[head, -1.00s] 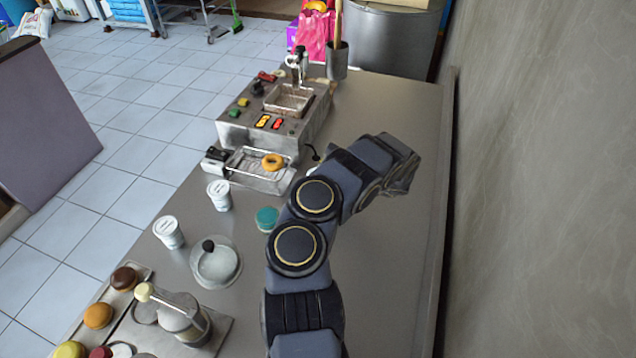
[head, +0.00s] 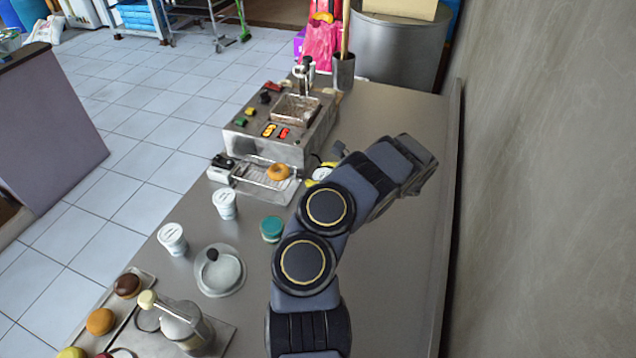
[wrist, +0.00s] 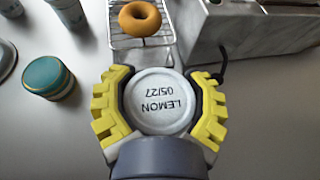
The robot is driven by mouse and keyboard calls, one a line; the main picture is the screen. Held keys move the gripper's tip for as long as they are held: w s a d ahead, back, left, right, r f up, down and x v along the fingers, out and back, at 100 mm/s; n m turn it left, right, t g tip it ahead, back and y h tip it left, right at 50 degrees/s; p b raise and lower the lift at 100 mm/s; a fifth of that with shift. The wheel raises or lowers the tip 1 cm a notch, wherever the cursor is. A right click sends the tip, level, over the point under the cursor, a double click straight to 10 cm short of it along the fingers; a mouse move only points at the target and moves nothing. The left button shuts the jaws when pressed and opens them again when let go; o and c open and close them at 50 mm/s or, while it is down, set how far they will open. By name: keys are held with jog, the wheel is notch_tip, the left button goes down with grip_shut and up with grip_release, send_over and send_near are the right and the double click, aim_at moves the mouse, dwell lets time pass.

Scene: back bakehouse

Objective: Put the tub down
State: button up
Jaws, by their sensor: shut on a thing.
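The tub (wrist: 162,102) is round with a white lid marked "LEMON 05/27". In the wrist view it stands between the yellow jaws of my gripper (wrist: 160,76), which are shut on its sides. In the head view a white bit of the tub (head: 321,174) and a yellow jaw show just past my arm, to the right of the wire rack. My arm hides the rest there. The tub's base is hidden, so I cannot tell whether it touches the counter.
A wire rack (wrist: 118,28) with an orange ring doughnut (wrist: 140,18) lies just ahead, beside the fryer (head: 285,118). A teal-lidded tub (wrist: 47,76) stands to the left, with white cups (head: 225,204) beyond. The steel counter (head: 392,235) is bare on the right, towards the wall.

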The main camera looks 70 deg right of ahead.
notch_tip(320, 180, up, 6)
jog(key=shift+f, duration=0.15)
jog(key=shift+w+r, duration=0.1)
jog(key=shift+r, duration=0.15)
jog(key=shift+w+a+r, duration=0.15)
jog(key=shift+a+r, duration=0.05)
jog(key=shift+a, duration=0.05)
notch_tip(320, 180, up, 2)
jog(key=r, duration=0.1)
send_over(266, 221)
jog(key=shift+f+n+t+y, duration=0.3)
jog(key=shift+f, duration=3.9)
jog(key=shift+f, duration=0.1)
jog(key=o, duration=1.3)
